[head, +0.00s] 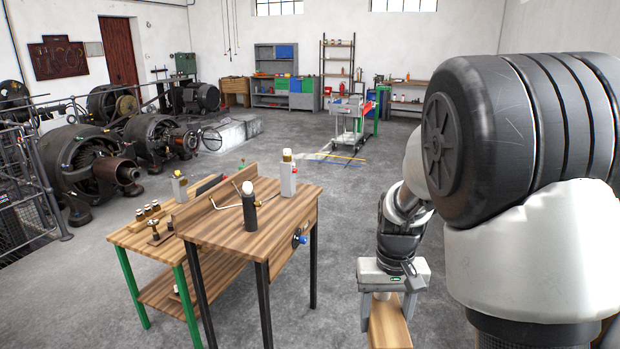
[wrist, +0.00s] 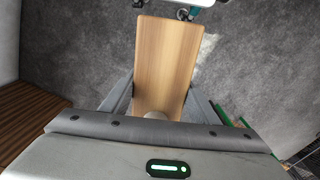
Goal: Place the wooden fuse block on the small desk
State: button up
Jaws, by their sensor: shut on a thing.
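The wooden fuse block (head: 389,327) is a light brown, flat-faced piece with visible grain. My gripper (head: 390,300) is shut on it at the lower right of the head view, with the block hanging below the jaws and cut off by the frame edge. In the wrist view the block (wrist: 165,58) extends out between the two fingers (wrist: 162,100), over grey floor. The small desk (head: 285,216), wooden-topped with dark legs, stands left of my gripper, with a clear gap between them. A dark bottle (head: 249,212) and a grey bottle (head: 288,176) stand on its top.
A green-legged workbench (head: 132,238) with small items adjoins the desk's left side. A blue-knobbed part (head: 299,238) sticks out from the desk's front. Bare floor (head: 335,225) lies between desk and arm. A trolley (head: 350,118) and large dynamos (head: 85,165) stand farther back.

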aim_at(270, 211)
jog(key=i+l+z, duration=0.1)
jog(key=i+z, duration=0.2)
jog(key=i, duration=0.65)
jog(key=i+l+u, duration=0.15)
jog(key=i+u, duration=0.3)
jog(key=i+l+u, duration=0.3)
jog(key=i+u, duration=0.15)
jog(key=i+l+u, duration=0.7)
jog(key=l+u, duration=0.25)
jog(key=i+l+u, duration=0.1)
jog(key=l, duration=0.2)
jog(key=i+l+u, duration=0.15)
jog(key=i+l, duration=0.2)
jog(key=i, duration=0.25)
